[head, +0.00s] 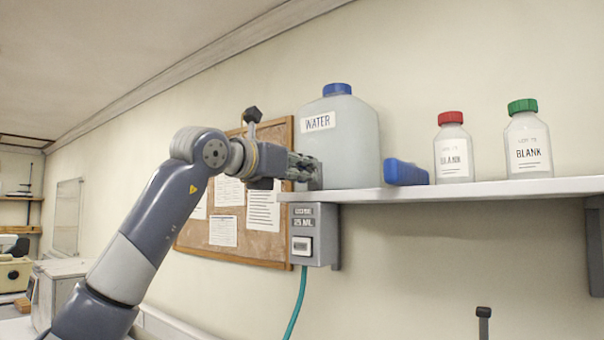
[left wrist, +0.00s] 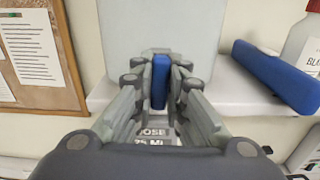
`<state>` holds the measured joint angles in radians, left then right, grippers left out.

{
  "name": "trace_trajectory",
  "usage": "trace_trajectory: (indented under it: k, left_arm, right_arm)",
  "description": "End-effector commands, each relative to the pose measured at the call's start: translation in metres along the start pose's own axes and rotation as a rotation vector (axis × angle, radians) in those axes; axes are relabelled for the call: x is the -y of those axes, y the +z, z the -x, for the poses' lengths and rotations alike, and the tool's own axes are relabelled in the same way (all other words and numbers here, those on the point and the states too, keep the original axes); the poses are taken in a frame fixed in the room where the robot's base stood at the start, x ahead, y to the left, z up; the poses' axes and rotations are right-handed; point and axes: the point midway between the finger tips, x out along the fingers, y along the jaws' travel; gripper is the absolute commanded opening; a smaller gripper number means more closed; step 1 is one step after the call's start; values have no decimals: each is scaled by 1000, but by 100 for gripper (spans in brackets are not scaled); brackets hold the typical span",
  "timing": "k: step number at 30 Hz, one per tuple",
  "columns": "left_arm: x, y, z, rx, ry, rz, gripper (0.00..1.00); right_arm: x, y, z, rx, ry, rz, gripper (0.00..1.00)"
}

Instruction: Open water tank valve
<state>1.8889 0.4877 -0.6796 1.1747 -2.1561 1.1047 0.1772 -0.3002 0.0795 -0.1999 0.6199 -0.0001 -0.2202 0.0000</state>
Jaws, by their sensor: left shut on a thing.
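The water tank (head: 342,145) is a pale jug with a blue cap and a WATER label, standing on the wall shelf. My left gripper (head: 308,170) is at the tank's lower left front, above the shelf edge. In the left wrist view my left gripper (left wrist: 161,90) is shut on a blue valve handle (left wrist: 161,75), upright between the fingers and in front of the tank (left wrist: 160,25). In the head view the gripper hides the handle. My right gripper is not in view.
A grey dose box (head: 302,222) with a teal hose hangs under the shelf (head: 470,192). A blue block (head: 405,172) and two BLANK bottles, red-capped (head: 453,150) and green-capped (head: 527,140), stand right of the tank. A cork board (head: 255,245) is behind the arm.

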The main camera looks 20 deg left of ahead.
Motion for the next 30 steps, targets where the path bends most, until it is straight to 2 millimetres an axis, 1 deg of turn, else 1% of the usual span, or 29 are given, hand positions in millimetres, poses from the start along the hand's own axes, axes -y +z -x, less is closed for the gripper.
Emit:
trace_trajectory:
  k: [7,19,20,21,22,23,30]
  left_arm:
    - [0,-2,0,-4,0,48,0]
    - [0,-2,-1,-4,0,55,0]
    - [0,-2,-1,-4,-1,55,15]
    - [0,-2,-1,-4,-1,55,24]
    - [0,-2,-1,-4,-1,55,30]
    - [0,-1,-1,-4,0,55,33]
    - [0,-1,0,-2,0,53,33]
  right_arm:
    - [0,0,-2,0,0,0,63]
    - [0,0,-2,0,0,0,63]
    - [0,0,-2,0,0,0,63]
    - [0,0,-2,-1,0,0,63]
    - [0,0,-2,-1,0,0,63]
    - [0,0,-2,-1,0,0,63]
    - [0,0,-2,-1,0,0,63]
